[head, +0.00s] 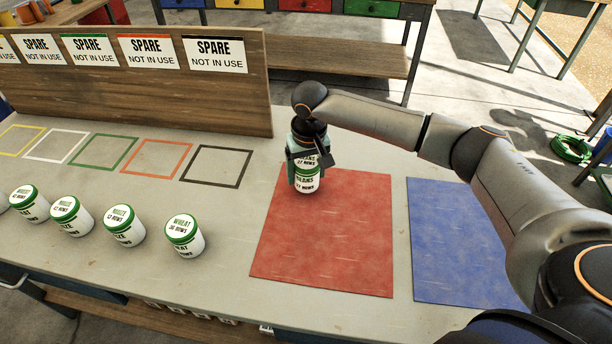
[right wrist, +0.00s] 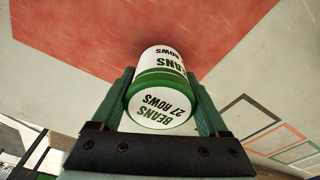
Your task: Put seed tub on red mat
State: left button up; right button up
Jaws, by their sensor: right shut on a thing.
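The seed tub (head: 306,180) is white with a green lid and green bands and is marked BEANS 27 ROWS. My right gripper (head: 309,162) is shut on it from above, with a finger on each side. In the right wrist view the tub (right wrist: 160,82) is between the fingers of the gripper (right wrist: 160,105). The tub is upright over the far left part of the red mat (head: 325,240). I cannot tell whether its base touches the mat. The red mat also shows in the right wrist view (right wrist: 90,40). My left gripper is not in view.
Several other white tubs, such as the wheat tub (head: 184,236), stand in a row left of the mat. A blue mat (head: 455,240) lies to the right. Behind are empty coloured outlines (head: 216,166) and a wooden board (head: 140,95) with SPARE signs.

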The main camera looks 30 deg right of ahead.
jog(key=shift+f, duration=0.8)
jog(key=shift+f, duration=0.1)
jog(key=o, duration=1.4)
jog(key=r, duration=0.4)
jog(key=s+r, duration=0.1)
jog(key=r, duration=0.7)
jog(key=shift+s+a+p, duration=0.2)
jog(key=shift+p, duration=0.15)
